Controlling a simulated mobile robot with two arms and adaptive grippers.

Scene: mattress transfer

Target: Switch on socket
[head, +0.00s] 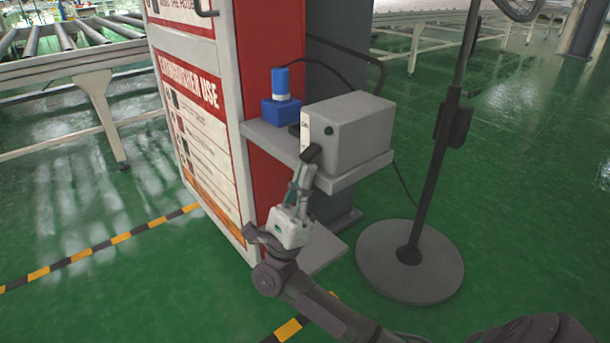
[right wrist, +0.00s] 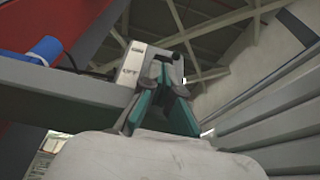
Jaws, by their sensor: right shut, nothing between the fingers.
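A grey box (head: 350,130) sits on a shelf of the red and white stand. A narrow white panel (head: 305,128) shows on its left face in the head view. In the right wrist view a white panel (right wrist: 131,70), with lettering that seems to read "OFF", stands just beyond my fingers. My right gripper (head: 311,155) is shut and empty, its fingertips at the lower front of the box near the panel. Its fingertips also show in the right wrist view (right wrist: 165,76). I cannot tell whether they touch the panel. My left gripper is not in view.
A blue device (head: 281,108) with a cable stands on the shelf (head: 265,140), left of the box. A pole with a round grey base (head: 410,265) stands to the right. A roller conveyor (head: 70,65) is at the far left. Green floor is open at left.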

